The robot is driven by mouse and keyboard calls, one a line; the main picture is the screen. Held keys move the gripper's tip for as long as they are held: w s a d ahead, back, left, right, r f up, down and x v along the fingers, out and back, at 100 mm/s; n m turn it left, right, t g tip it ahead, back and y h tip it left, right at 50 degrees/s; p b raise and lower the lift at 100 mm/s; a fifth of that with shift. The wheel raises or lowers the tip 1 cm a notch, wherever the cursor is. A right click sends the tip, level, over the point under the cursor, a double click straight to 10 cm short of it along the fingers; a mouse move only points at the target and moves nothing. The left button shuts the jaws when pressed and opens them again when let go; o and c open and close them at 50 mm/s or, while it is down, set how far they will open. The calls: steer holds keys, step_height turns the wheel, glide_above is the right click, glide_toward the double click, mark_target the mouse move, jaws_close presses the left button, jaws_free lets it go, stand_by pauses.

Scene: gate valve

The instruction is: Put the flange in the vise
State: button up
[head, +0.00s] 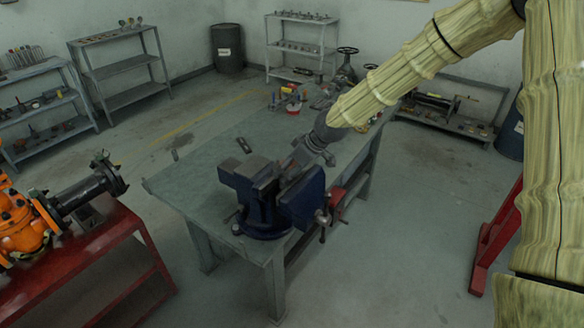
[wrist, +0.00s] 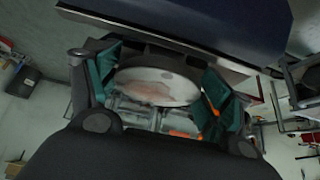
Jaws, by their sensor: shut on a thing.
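The blue vise (head: 262,215) is mounted at the near end of the grey workbench, with its jaws apart. In the head view my gripper (head: 297,158) reaches down close to the vise jaws from behind. In the wrist view my gripper (wrist: 160,85) has its green-padded fingers on either side of a pale round disc, the flange (wrist: 155,88), and is shut on it. A blue vise part with a metal jaw edge (wrist: 165,42) lies just beyond the flange. I cannot tell whether the flange touches the jaw. The flange is not clear in the head view.
The workbench (head: 205,165) carries a small dark tool (head: 244,145) and a cluster of items at its far end. A red stand (head: 95,260) with an orange and black machine is at left. Shelves (head: 125,70) line the walls. The floor at right is mostly clear.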

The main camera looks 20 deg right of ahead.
steer(key=o, duration=1.8)
steer(key=shift+r+p, duration=0.3)
steer(key=shift+r, duration=0.4)
steer(key=b+v, duration=0.3)
steer(key=v, duration=0.9)
steer(key=shift+b, duration=0.3)
